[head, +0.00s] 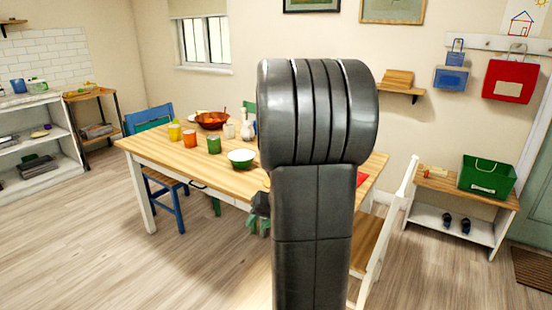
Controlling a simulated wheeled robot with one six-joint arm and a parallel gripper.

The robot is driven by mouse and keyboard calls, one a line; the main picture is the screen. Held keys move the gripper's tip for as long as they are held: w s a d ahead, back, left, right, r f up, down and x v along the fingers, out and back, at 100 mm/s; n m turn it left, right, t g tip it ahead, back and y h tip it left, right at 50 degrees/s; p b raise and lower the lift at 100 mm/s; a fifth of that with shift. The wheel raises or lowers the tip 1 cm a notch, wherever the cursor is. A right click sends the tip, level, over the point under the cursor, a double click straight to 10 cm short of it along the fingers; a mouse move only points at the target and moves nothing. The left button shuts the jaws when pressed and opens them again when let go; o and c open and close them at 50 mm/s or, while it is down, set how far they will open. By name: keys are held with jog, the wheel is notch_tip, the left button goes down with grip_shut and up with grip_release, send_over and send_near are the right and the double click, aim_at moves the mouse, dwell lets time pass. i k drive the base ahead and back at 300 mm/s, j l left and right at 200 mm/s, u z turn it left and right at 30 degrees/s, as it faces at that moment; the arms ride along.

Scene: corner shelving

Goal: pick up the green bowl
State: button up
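The green bowl (241,163) stands upright on the wooden table (165,149), near its front edge. It has a pale inside and a green outside. My arm fills the middle of the head view, just right of the bowl, and hides the table behind it. A dark part that looks like my gripper (260,204) shows at the arm's left edge, lower in the picture than the bowl.
Green (214,145), orange (189,138) and yellow (174,130) cups stand left of the bowl. A reddish-brown bowl (212,120) with contents is behind them. A blue chair (158,118) and a white-framed chair (385,235) flank the table. Floor at the front left is clear.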

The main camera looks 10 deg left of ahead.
aim_at(240, 159)
jog(key=i+j+z, duration=0.15)
jog(key=i+j, duration=0.25)
jog(key=i+j+z, duration=0.15)
jog(key=i+j, duration=0.3)
jog(key=i+j+z, duration=0.2)
jog(key=i+j, duration=0.15)
jog(key=i+j+z, duration=0.15)
jog(key=i+j, duration=0.2)
jog(key=j, duration=0.3)
